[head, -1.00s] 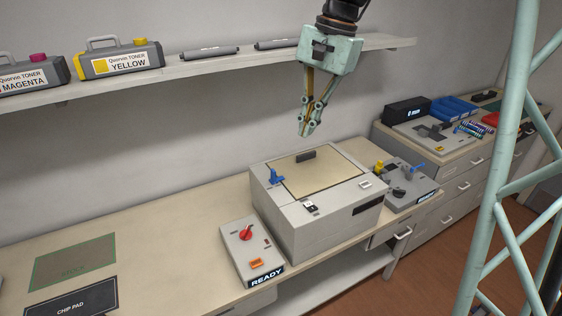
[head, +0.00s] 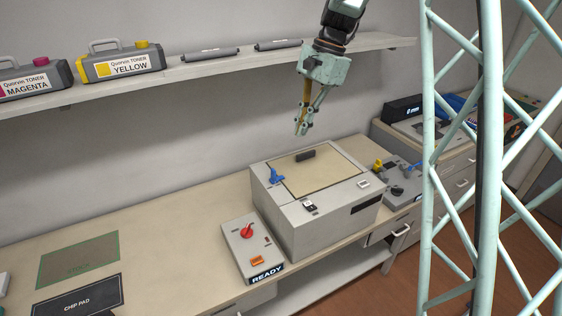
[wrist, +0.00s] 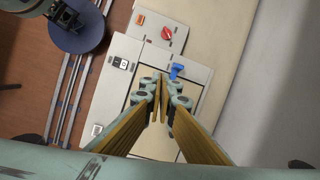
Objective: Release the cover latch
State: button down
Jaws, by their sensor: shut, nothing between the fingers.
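A grey box-shaped machine (head: 292,229) stands on the bench with a tan cover panel (head: 322,174) on top. The lever also shows in the wrist view (wrist: 177,71), just beyond my fingertips. A dark handle (head: 305,155) is at the panel's back edge. My gripper (head: 300,131) is shut and empty, pointing down, above the back of the machine and apart from it. In the wrist view my fingertips (wrist: 163,118) meet over the panel and hide part of it.
A control box (head: 249,248) with a red knob and a READY label stands left of the machine. Another box with levers (head: 399,182) stands right. A shelf (head: 200,70) with toner bottles runs along the wall above.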

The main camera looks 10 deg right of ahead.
jog(key=w+d+f+m+p, duration=0.2)
jog(key=w+f, duration=0.5)
jog(key=shift+m+g+y, duration=0.3)
jog(key=shift+y, duration=0.1)
jog(key=shift+f, duration=0.2)
jog(key=p, duration=0.1)
send_near(281, 178)
jog(key=shift+w+d+f, duration=0.15)
jog(key=shift+d+f, duration=0.05)
jog(key=shift+f, duration=0.85)
jog(key=a, duration=0.2)
jog(key=shift+s+a+f+p, duration=0.1)
jog(key=shift+s+a+p, duration=0.2)
jog(key=shift+s+p, duration=0.1)
jog(key=shift+s+a, duration=0.15)
jog(key=shift+a, duration=0.5)
